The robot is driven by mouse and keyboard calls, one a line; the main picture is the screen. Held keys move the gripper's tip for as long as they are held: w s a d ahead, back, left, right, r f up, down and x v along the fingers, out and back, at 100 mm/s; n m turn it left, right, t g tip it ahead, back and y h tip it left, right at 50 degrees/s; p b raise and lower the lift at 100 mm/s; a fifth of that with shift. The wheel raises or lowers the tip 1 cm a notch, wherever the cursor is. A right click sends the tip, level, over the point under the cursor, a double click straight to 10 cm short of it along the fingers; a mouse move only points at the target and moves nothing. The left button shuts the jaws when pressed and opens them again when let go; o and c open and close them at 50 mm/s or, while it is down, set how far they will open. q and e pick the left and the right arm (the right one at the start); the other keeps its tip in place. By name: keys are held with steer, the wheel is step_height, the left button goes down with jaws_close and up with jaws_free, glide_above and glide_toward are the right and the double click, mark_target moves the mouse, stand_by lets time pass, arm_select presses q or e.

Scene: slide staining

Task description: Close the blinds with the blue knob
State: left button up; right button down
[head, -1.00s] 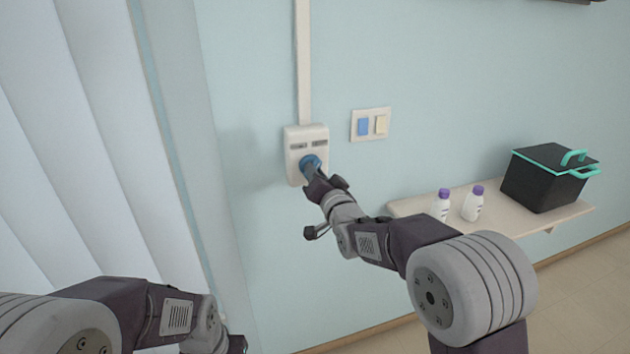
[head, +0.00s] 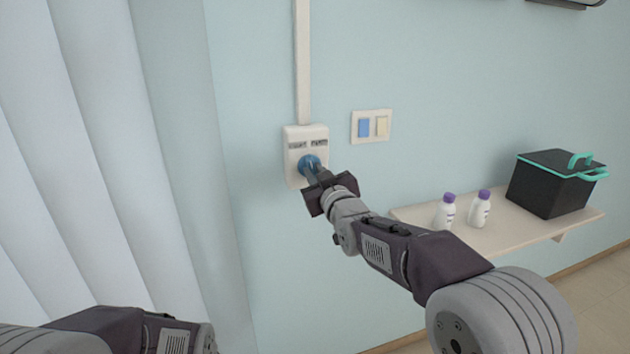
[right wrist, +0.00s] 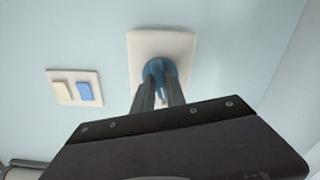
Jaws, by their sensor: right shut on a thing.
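The blue knob (head: 308,163) sits on a white wall box (head: 292,142) with two small dark labels above it. My right gripper (head: 311,172) is shut on the knob. In the right wrist view, both fingers (right wrist: 160,88) press on the blue knob (right wrist: 157,68) in front of its white plate (right wrist: 180,44). The white vertical blinds (head: 70,150) hang at the left, their slats side by side. My left arm shows at the bottom left, but its gripper is out of the picture.
A switch plate (head: 385,113) with a blue and a cream switch is right of the box. A shelf (head: 505,236) below holds two white bottles (head: 446,213) with purple caps and a black pot (head: 548,188) with a teal rim. The wall between the blinds and the box is bare.

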steer(key=n+b, duration=0.2)
steer(key=n, duration=0.2)
steer(key=shift+n, duration=0.3)
steer(key=shift+n+b, duration=0.8)
steer(key=shift+n, duration=1.2)
steer(key=c, duration=1.4)
jaws_free()
steer(key=shift+o, duration=0.2)
steer(key=b+v, duration=0.1)
steer(key=v, duration=0.8)
